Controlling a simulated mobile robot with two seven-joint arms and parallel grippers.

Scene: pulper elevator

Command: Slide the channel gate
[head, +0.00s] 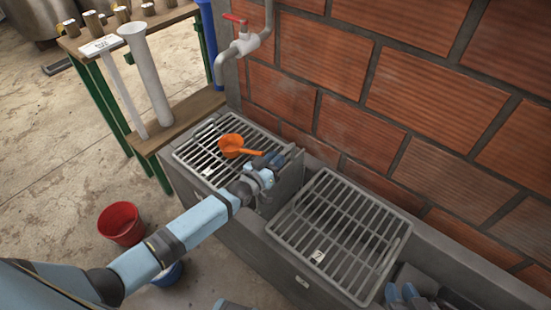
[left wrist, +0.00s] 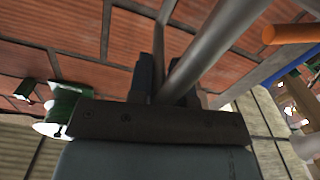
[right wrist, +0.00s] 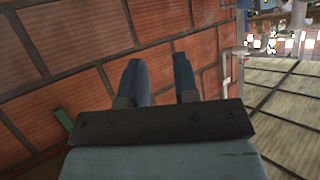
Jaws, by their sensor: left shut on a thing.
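The channel gate (head: 288,178) is a dark grey upright plate between the two grated basins. My left gripper (head: 272,161) is at its upper edge and shut on it. In the left wrist view the left fingers (left wrist: 164,85) close around a thin grey edge, and a grey bar runs up to the right beside them. The exact contact is partly hidden by the gripper. My right gripper (head: 406,294) is at the bottom right of the head view, apart from the gate. In the right wrist view its fingers (right wrist: 158,80) stand apart with nothing between them.
An orange ladle (head: 231,143) lies on the left grate (head: 202,150), close to my left gripper. The right grate (head: 345,225) carries a number tag and is clear. A brick wall stands behind. A red bucket (head: 121,222) and a wooden bench (head: 190,115) are at left.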

